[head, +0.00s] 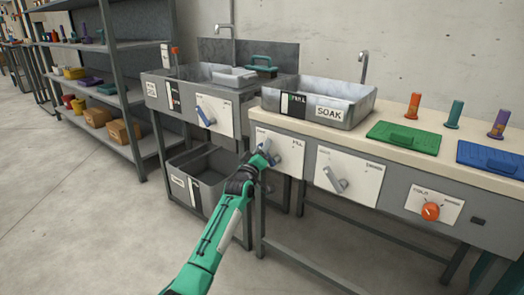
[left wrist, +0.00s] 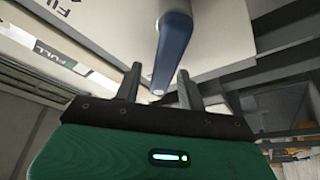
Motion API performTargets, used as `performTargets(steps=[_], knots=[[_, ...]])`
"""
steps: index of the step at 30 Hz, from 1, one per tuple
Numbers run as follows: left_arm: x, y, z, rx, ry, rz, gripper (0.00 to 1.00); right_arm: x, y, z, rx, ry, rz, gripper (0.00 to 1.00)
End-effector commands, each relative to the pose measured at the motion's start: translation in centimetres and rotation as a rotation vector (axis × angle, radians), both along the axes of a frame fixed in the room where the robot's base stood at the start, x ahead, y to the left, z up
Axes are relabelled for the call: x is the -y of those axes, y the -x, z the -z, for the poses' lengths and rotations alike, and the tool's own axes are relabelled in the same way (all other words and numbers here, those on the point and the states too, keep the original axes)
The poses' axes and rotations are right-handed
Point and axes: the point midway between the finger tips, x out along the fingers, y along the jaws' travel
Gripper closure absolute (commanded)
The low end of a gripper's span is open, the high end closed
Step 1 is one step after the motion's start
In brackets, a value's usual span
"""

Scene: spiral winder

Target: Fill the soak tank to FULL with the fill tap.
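The soak tank (head: 350,112) is a grey metal basin labelled SOAK, set in the bench top. A gauge strip (head: 293,104) with a green mark is on its front; its level is too small to read. Below it is a white fill tap panel (head: 288,148), partly covered by my left gripper (head: 266,153). In the left wrist view, the tap's blue lever (left wrist: 173,50) reaches down between the two dark fingers of my left gripper (left wrist: 158,80). The fingers are apart, with gaps beside the lever. My right gripper is not in view.
A drain panel (head: 348,176) with a grey lever and an orange knob (head: 430,211) are to the right. Green (head: 404,138) and blue (head: 490,158) boards lie on the bench. Another sink (head: 205,85) stands left, above a grey bin (head: 200,180). Open floor lies left.

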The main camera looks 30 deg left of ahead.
Motion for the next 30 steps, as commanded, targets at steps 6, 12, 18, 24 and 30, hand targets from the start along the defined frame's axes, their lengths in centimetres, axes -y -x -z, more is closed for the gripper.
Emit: performTargets(steps=[6, 12, 18, 24, 30], knots=[[-0.01, 0.01, 0.01, 0.000, 0.000, 0.000, 0.68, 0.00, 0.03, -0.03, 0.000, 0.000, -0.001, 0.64], [0.00, 0.02, 0.02, 0.000, 0.000, 0.000, 1.00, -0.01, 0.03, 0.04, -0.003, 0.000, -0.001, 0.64], [0.01, 0.03, 0.02, 0.000, -0.002, 0.000, 1.00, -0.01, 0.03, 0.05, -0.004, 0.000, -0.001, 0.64], [0.17, 0.07, -0.15, 0.003, -0.043, 0.000, 1.00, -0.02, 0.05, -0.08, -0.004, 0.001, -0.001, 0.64], [0.69, 0.11, -0.55, 0.009, -0.156, 0.001, 1.00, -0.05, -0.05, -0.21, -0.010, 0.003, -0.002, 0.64]])
